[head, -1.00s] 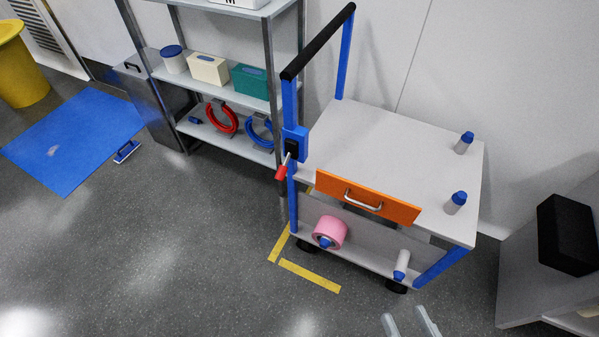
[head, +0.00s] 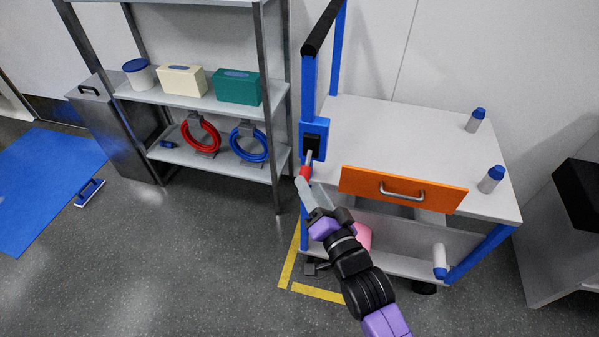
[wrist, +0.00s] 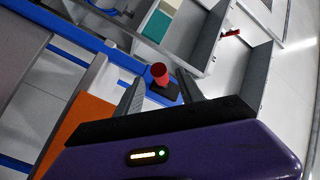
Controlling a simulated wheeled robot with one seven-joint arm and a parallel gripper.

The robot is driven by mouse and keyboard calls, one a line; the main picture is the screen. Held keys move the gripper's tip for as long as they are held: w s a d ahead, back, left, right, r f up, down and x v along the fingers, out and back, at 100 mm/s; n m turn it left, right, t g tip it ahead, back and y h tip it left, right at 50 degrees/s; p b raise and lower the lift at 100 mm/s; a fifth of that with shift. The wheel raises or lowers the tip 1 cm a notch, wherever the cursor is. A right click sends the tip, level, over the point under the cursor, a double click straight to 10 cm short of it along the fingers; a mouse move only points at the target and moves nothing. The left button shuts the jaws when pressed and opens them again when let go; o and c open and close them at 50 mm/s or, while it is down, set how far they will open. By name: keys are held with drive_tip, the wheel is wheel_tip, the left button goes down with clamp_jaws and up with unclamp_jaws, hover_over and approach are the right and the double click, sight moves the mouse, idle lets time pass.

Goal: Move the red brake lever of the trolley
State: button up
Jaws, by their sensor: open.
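The trolley has a white top (head: 400,140), blue posts and a black handle. On its near left post is a blue bracket with a black plate (head: 312,142). The brake lever's pale shaft slants down from there to a red grip (head: 305,172). My gripper (head: 307,186) is at the red grip, reaching up from below. In the wrist view, my open gripper (wrist: 158,82) has a finger on either side of the red grip (wrist: 160,73). I cannot tell whether a finger touches it. The fingers partly hide the grip in the head view.
An orange drawer front (head: 403,190) sticks out just right of my gripper. A pink roll (head: 363,237) is on the lower shelf, partly behind my arm. A shelf rack (head: 205,93) stands to the left. Yellow tape (head: 318,293) marks the floor.

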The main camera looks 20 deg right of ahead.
sight(306, 167)
drive_tip(key=w, duration=0.7)
drive_tip(key=shift+w+b, duration=0.25)
drive_tip(key=shift+b, duration=0.2)
clamp_jaws()
idle(1.0)
